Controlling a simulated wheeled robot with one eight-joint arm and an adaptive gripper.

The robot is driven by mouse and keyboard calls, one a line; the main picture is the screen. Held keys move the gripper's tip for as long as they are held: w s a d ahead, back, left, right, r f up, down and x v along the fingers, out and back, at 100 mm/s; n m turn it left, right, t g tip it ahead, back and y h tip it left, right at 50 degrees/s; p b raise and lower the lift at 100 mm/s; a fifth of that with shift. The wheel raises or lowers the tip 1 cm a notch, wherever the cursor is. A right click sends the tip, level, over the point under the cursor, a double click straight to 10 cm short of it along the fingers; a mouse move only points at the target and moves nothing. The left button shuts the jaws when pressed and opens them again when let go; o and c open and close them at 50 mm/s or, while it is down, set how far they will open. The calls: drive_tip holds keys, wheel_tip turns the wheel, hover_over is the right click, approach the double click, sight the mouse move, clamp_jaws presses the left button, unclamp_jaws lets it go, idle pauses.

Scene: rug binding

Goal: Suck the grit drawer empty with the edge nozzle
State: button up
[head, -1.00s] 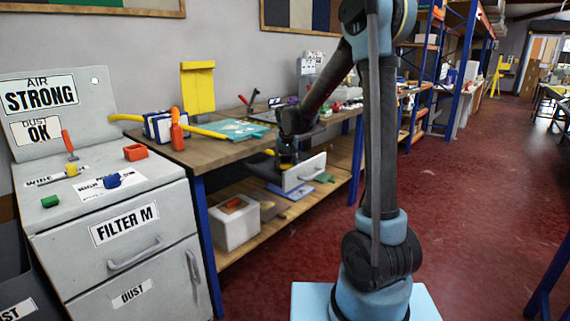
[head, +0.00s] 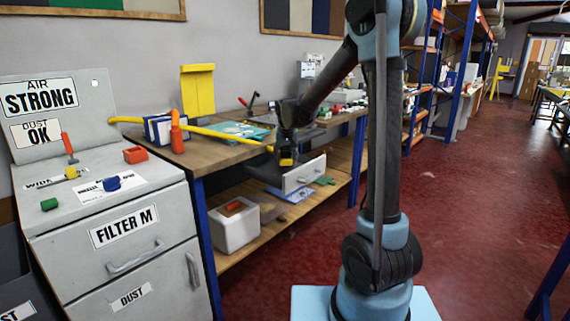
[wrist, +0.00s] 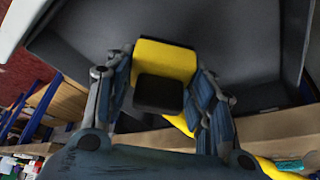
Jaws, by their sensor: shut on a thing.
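My gripper (head: 286,158) is shut on the yellow edge nozzle (wrist: 166,62), which has a dark block-like part facing the wrist camera. In the wrist view, the fingers (wrist: 160,92) flank the nozzle on both sides. The grit drawer (head: 303,175) stands pulled out under the bench top, with a pale front and a dark tray. The nozzle is over the drawer; I cannot tell whether it touches the floor of it. The wrist view shows the dark drawer inside (wrist: 245,45), and I make out no grit there. The yellow hose (head: 225,134) runs left along the bench.
The wooden bench (head: 210,152) holds an orange-handled tool (head: 176,132) and a yellow stand (head: 197,90). A white bin (head: 235,228) is on the lower shelf. The grey filter cabinet (head: 75,235) stands left, with signs reading "AIR STRONG" and "DUST OK". The red floor is open on the right.

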drive_tip(key=shift+r, duration=1.9)
